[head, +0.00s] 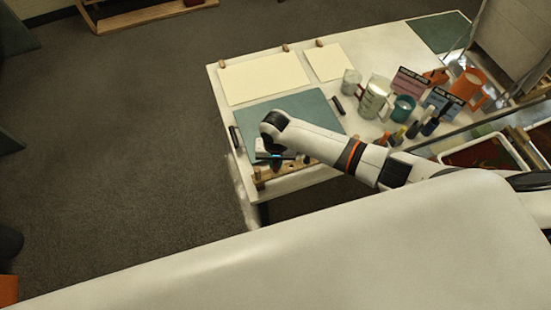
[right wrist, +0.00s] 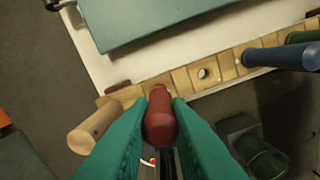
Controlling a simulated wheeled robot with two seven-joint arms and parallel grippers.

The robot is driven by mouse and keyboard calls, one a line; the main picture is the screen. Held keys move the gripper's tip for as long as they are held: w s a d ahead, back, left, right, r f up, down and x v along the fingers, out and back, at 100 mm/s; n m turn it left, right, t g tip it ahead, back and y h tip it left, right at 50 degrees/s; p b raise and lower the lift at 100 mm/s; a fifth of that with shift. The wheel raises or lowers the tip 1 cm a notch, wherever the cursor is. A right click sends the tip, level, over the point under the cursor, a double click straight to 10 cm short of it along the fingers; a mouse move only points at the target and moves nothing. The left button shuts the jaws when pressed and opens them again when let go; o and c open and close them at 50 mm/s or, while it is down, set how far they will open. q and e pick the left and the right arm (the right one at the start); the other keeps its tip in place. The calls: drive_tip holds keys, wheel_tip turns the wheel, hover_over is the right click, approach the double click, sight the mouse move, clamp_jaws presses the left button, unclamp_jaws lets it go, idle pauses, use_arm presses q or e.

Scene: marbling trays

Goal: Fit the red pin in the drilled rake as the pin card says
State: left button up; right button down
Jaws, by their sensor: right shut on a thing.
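The drilled rake is a pale wooden bar (right wrist: 228,66) running across the right wrist view, and its bar also shows at the table edge in the head view (head: 266,175). An empty round hole (right wrist: 203,74) shows in it. My right gripper (right wrist: 160,125) has green fingers shut on the red pin (right wrist: 160,118). The pin's far end overlaps the bar, left of the open hole; I cannot tell whether it touches. A plain wooden peg (right wrist: 92,128) is to the left, a blue peg (right wrist: 280,56) to the right. In the head view, my right gripper (head: 277,157) is over the rake.
A teal board (head: 310,108) lies behind the rake. Two standing cards, one pink (head: 409,84) and one blue (head: 442,102), have lettering too small to read. Jugs, cups and bottles crowd the table's right side. A green peg (right wrist: 303,36) stands beyond the blue one.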

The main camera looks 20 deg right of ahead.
drive_tip(key=shift+f+b, duration=0.45)
drive_tip(key=shift+f, duration=0.55)
drive_tip(key=c, duration=1.3)
unclamp_jaws()
wheel_tip(320, 180, up, 12)
drive_tip(key=shift+r+b, duration=0.1)
drive_tip(key=shift+b, duration=0.4)
